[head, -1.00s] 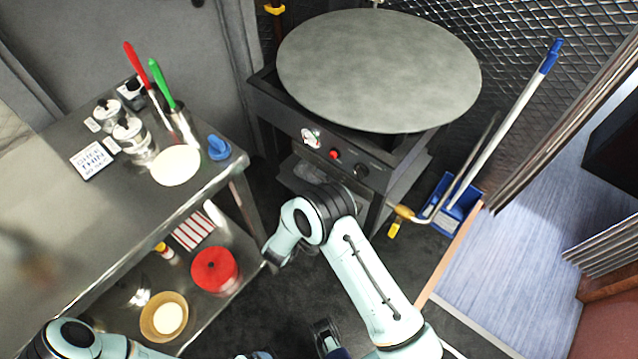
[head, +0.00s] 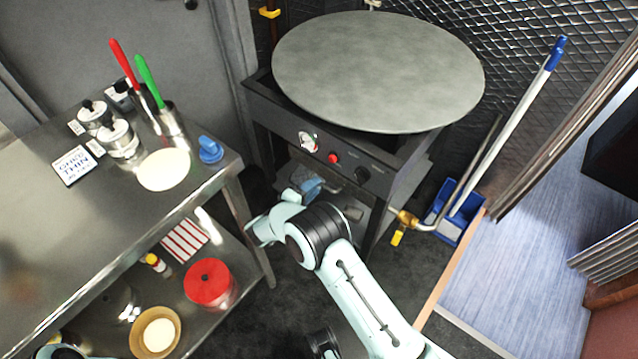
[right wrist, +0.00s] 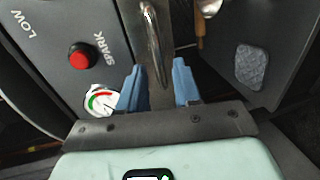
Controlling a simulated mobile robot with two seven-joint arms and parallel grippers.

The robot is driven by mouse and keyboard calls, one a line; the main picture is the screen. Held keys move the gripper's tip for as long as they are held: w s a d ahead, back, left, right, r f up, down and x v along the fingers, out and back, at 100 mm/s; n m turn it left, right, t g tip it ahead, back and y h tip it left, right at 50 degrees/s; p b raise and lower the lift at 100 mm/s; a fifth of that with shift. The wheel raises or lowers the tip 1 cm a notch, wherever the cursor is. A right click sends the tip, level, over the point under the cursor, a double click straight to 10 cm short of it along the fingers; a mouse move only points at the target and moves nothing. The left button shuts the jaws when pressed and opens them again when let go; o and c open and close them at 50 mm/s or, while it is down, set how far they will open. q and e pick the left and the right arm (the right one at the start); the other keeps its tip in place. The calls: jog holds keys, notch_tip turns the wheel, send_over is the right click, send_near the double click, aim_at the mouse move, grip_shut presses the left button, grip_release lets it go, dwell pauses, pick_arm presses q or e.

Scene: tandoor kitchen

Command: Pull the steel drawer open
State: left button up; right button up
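The steel drawer (right wrist: 161,80) is the narrow bright strip beside the dark control panel in the right wrist view, with a curved metal bar handle (right wrist: 153,45) on its front. My right gripper (right wrist: 158,78) is open, its two blue fingers pointing at the drawer front. The handle lies between the fingers in the picture; I see no grip on it. In the head view my right gripper (head: 309,187) is below the griddle's control panel, and my own wrist hides most of the drawer. My left gripper is out of view; only a bit of that arm shows at the bottom left.
The round griddle plate (head: 380,70) overhangs the stand. Its control panel (head: 325,145) has a red button and a black knob. The steel table (head: 110,215) stands close on the left. A yellow valve (head: 402,228) and a blue dustpan (head: 452,215) are on the right.

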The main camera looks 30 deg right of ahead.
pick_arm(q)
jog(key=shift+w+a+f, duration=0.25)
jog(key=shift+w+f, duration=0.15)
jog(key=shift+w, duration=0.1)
pick_arm(e)
jog(key=shift+x, duration=2)
grip_shut()
